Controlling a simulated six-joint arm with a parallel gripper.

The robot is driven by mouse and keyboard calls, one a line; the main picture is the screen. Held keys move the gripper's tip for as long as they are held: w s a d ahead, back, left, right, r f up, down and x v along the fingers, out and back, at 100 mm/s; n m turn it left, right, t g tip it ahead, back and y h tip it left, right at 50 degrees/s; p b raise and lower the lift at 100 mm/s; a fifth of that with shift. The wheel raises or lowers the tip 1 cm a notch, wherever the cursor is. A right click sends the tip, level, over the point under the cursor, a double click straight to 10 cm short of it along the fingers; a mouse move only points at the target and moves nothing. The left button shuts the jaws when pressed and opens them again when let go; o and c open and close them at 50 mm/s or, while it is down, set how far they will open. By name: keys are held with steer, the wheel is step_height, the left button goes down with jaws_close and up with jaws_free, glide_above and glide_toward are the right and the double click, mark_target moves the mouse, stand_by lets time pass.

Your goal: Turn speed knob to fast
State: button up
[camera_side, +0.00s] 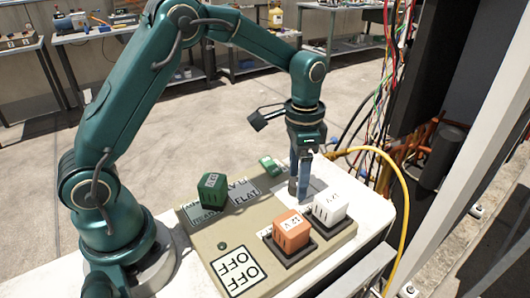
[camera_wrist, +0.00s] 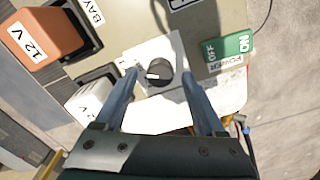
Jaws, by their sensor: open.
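A round black knob (camera_wrist: 159,71) with a pale pointer mark sits on a white plate (camera_wrist: 176,47) in the wrist view. The mark appears to point left in that view. The lettering on the plate is too small or hidden to read, so I cannot tell the speed setting. My gripper (camera_wrist: 160,76) is open, with one finger on each side of the knob; I cannot tell whether they touch it. In the side view my gripper (camera_side: 299,192) points down over the panel's far right part, and the knob is hidden there.
A white cube (camera_side: 330,208) and an orange cube (camera_side: 291,229) sit in dark bays close to my gripper. A dark green cube (camera_side: 212,189) stands further left on the panel (camera_side: 205,235). A green power switch (camera_wrist: 230,47) is near the knob. A yellow cable (camera_side: 403,190) arcs at right.

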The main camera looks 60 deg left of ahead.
mark_target(290, 185)
steer(key=shift+r, duration=2.2)
steer(key=shift+w+r, duration=0.1)
steer(key=shift+r, duration=0.25)
steer(key=s+r+n+t, duration=0.1)
steer(key=s+r+t, duration=0.3)
steer(key=s+r, duration=0.45)
steer(key=s+f+n+t, duration=0.1)
steer(key=s+f+n, duration=0.2)
steer(key=s, duration=0.5)
steer(key=shift+s+a+n+t, duration=0.25)
steer(key=shift+a+n+t, duration=0.1)
steer(key=shift+n, duration=0.35)
